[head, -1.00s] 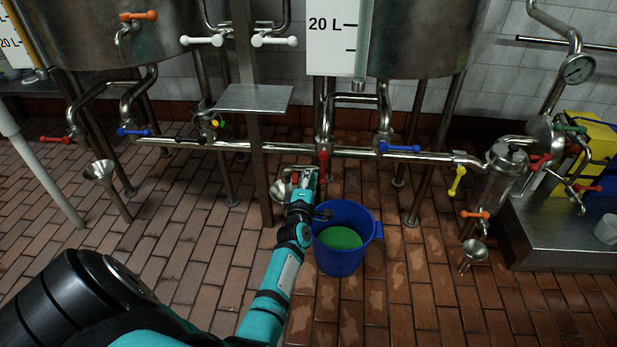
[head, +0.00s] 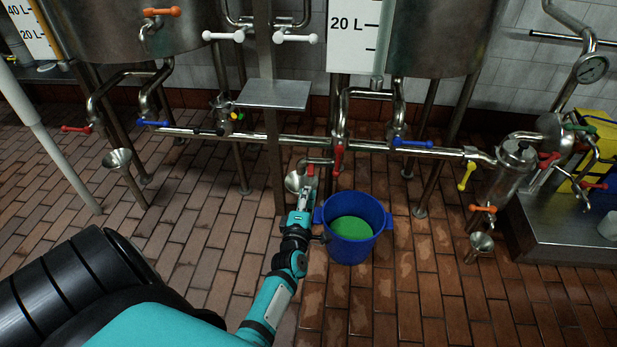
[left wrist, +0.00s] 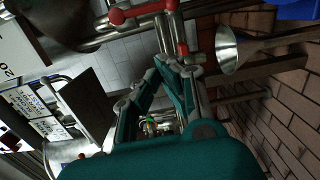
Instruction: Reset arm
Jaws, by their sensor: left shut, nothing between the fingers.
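My left arm reaches in from the lower left in the head view. Its left gripper (head: 306,190) is shut and empty, just left of the blue bucket and in front of the pipework. The left wrist view shows the same gripper (left wrist: 172,68) with its fingers together, near a red valve handle (left wrist: 182,50) and a steel funnel (left wrist: 228,48). In the head view, a red handle (head: 338,158) hangs on the pipe just above and right of the gripper. My right gripper is not in view.
The blue bucket (head: 384,238) with green contents stands on the tiled floor. A steel pipe (head: 370,146) with several coloured valve handles runs behind. Funnels (head: 118,160) and a steel post (head: 272,165) stand nearby. The floor front right is clear.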

